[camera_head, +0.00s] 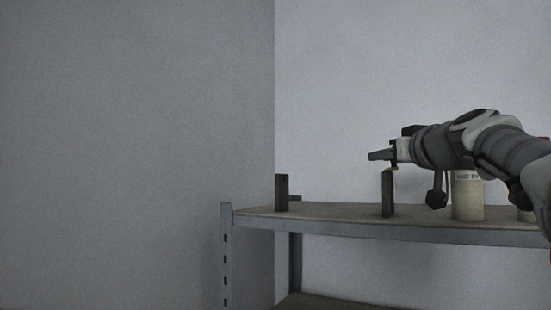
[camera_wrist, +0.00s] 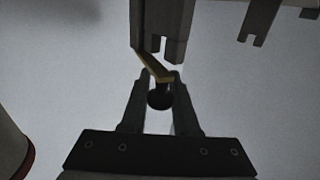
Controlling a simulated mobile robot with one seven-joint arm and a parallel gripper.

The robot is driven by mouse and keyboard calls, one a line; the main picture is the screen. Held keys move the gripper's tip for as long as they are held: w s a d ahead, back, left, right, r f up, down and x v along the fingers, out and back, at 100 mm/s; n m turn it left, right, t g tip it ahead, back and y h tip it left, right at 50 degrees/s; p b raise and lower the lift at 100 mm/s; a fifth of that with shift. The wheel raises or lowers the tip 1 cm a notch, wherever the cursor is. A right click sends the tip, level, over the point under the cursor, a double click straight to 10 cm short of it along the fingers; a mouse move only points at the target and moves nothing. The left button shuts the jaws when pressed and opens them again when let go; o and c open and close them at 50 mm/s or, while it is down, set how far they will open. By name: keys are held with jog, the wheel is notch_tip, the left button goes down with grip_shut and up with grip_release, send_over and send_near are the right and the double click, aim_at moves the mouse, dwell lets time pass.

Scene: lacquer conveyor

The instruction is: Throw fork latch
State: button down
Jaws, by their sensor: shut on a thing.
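My gripper (camera_head: 381,155) is above the shelf at right, beside the top of a dark upright post (camera_head: 388,197). In the wrist view my gripper (camera_wrist: 159,84) has its two fingers on either side of a dark round knob (camera_wrist: 159,98) and is shut on it. A brass-coloured latch arm (camera_wrist: 151,64) runs from the knob area up to the grey forked post (camera_wrist: 165,22). A second forked post (camera_wrist: 258,18) stands apart at upper right; no latch arm reaches it. In the head view the other dark post (camera_head: 281,192) stands further left.
The posts stand on a metal-framed shelf (camera_head: 330,222). A cream can (camera_head: 467,200) with printed lettering stands just right of the near post, under my arm. A rounded object with a red edge (camera_wrist: 12,145) shows at the wrist view's left edge. The shelf between the posts is clear.

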jog(key=shift+d+f+b, duration=0.1)
jog(key=shift+b, duration=0.35)
jog(key=shift+s+d+n+y+b, duration=0.1)
jog(key=shift+d+n+y+b, duration=0.1)
jog(key=shift+n+y+b, duration=0.55)
jog(key=shift+s+d+n+g+y+b, duration=0.1)
jog(key=shift+n+g+y+b, duration=0.25)
jog(key=shift+y, duration=0.45)
jog(key=shift+s+d+n+g+y, duration=0.15)
jog(key=shift+n+y, duration=0.25)
jog(key=shift+y, duration=0.35)
jog(key=c, duration=0.7)
grip_release()
jog(key=shift+w, duration=0.1)
jog(key=shift+o, duration=0.2)
jog(key=b+v, duration=0.3)
jog(key=v, duration=1.4)
jog(key=shift+s, duration=0.25)
